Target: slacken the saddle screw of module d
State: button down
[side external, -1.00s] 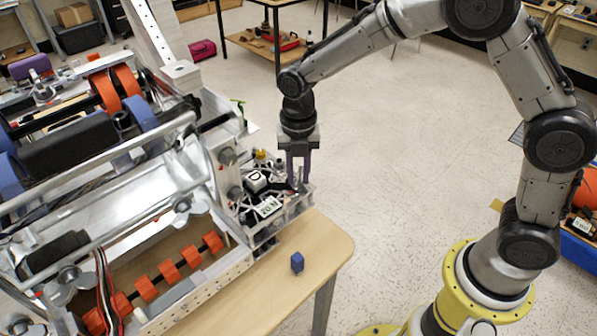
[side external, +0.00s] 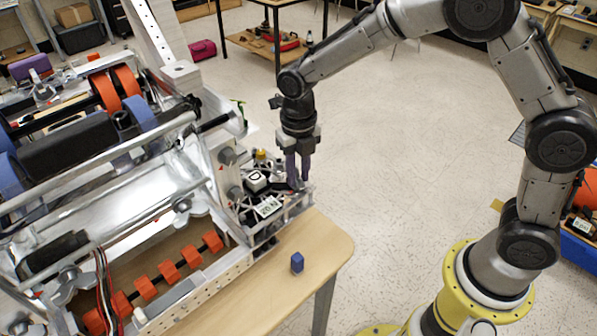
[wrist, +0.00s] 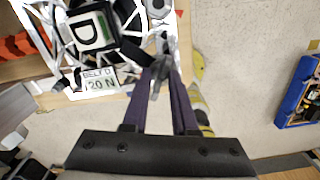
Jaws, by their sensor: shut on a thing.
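Module d shows as a black block with a white D cap (side external: 256,180) on the machine's end frame; the D cap is at the upper left in the wrist view (wrist: 92,27). A white label (wrist: 98,82) beside it reads "BELT D" and "120 N". My gripper (side external: 297,184) points straight down at the right edge of the module. Its purple fingers (wrist: 161,76) are shut on a small grey metal piece, seemingly the saddle screw (wrist: 161,66), right of the D block. The fingers and the bracket hide most of the screw, so its turn cannot be read.
The metal roller frame (side external: 120,190) fills the left side. Open floor lies to the right, between the table and my base.

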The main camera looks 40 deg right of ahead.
jog(key=shift+f+n, duration=0.2)
jog(key=shift+n, duration=0.1)
jog(key=shift+n, duration=1.3)
jog(key=c, duration=0.9)
grip_release()
jog(key=shift+r, duration=0.2)
jog(key=shift+r, duration=3.45)
